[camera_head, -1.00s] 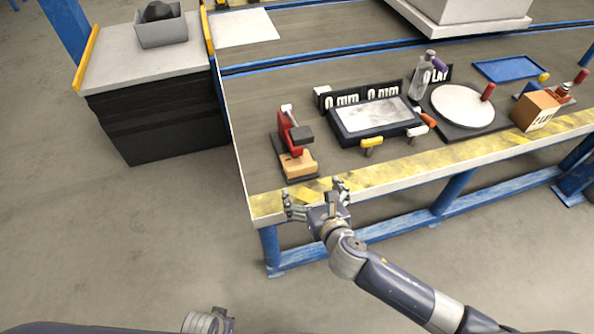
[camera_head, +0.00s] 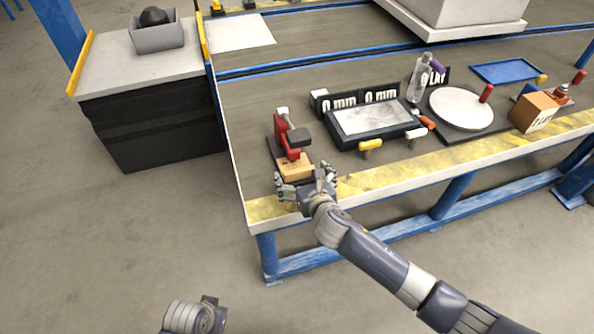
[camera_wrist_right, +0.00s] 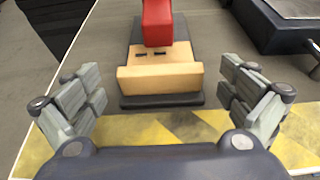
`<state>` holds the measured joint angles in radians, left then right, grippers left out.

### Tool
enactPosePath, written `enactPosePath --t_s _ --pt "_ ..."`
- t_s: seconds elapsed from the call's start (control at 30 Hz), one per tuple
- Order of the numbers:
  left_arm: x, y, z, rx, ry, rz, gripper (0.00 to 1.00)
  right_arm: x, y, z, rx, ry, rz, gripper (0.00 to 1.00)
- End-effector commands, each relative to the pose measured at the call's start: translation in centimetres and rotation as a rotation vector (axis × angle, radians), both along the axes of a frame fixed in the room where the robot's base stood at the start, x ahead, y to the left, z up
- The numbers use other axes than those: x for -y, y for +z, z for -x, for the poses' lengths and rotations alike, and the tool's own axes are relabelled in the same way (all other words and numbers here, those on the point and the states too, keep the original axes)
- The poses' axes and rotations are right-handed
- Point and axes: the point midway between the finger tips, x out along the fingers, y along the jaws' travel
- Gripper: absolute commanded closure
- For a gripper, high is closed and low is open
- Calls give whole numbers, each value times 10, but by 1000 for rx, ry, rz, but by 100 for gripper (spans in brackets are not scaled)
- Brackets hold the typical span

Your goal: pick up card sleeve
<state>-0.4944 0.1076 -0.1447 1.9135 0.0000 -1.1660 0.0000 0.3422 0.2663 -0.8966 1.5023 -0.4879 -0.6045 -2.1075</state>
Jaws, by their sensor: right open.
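A tan, cardboard-coloured piece with two dark slots, which I take to be the card sleeve (camera_head: 297,171), sits on a dark base at the front left of the bench. A red press (camera_head: 289,137) stands behind and over it. The sleeve also shows in the right wrist view (camera_wrist_right: 160,78). My right gripper (camera_head: 305,183) is just in front of it, over the yellow edge strip. In the right wrist view the open fingers (camera_wrist_right: 163,98) are spread to either side of the sleeve, apart from it, with nothing between them. My left gripper's fingers are not visible.
A black-framed panel (camera_head: 371,121) with small clamps lies to the right of the press. A white disc (camera_head: 461,108) and an orange-brown box (camera_head: 533,112) are further right. A dark cabinet (camera_head: 160,121) stands left of the bench.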

Motion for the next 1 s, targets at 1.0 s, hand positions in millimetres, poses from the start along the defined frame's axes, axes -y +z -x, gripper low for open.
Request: enactPosePath --t_s 1.0 --pt "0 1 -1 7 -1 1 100 0 5 0 1 0 1 38"
